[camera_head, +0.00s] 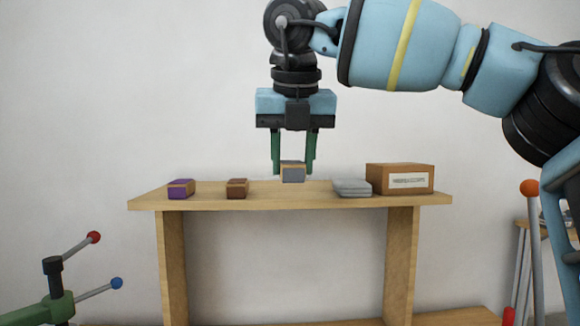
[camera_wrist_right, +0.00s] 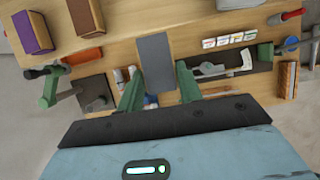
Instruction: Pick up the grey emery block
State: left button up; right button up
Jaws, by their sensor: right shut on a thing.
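The grey emery block (camera_head: 293,175) is a small block with a grey face and a tan top, in the middle of the head view. My right gripper (camera_head: 294,167) points down from above, its green fingers on either side of the block and shut on it. The block appears a little above the wooden shelf top (camera_head: 215,202), though the gap is hard to judge. In the right wrist view the block's long grey face (camera_wrist_right: 155,60) shows between the fingers (camera_wrist_right: 159,78). My left gripper is not in view.
On the shelf, a purple block (camera_head: 181,189) and a brown block (camera_head: 237,188) stand to the left. A green fixture with ball-ended levers (camera_head: 58,300) is at lower left.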

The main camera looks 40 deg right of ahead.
jog(key=s+a, duration=0.4)
jog(key=shift+s+a+r, duration=0.15)
jog(key=shift+a+r, duration=0.1)
jog(key=shift+r, duration=0.1)
jog(key=o, duration=0.3)
jog(key=shift+c, duration=0.9)
